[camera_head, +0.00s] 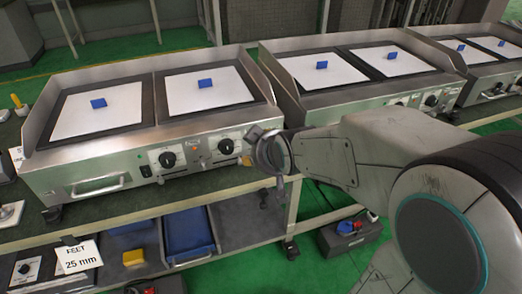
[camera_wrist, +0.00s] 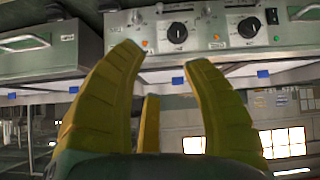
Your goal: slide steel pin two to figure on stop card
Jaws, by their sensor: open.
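No steel pin can be made out for certain in either view. A white card (camera_head: 78,257) reading "FEET 25 mm" stands at the lower left in the head view. I cannot tell whether it is the stop card. Another small white card (camera_head: 16,156) at the left edge is too small to read. My gripper (camera_wrist: 163,57) is open and empty, its yellow fingers spread in the wrist view. It faces the knobbed front of a griddle (camera_wrist: 205,30), which appears upside down there. In the head view my wrist is in front of the left griddle's (camera_head: 95,160) right end.
More griddles (camera_head: 350,70) stand along the bench, with white sheets and blue blocks (camera_head: 98,103) on top. A lower shelf holds a blue tray (camera_head: 188,232) and a yellow block (camera_head: 133,258). A dark box (camera_head: 350,233) sits on the green floor, which is partly clear.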

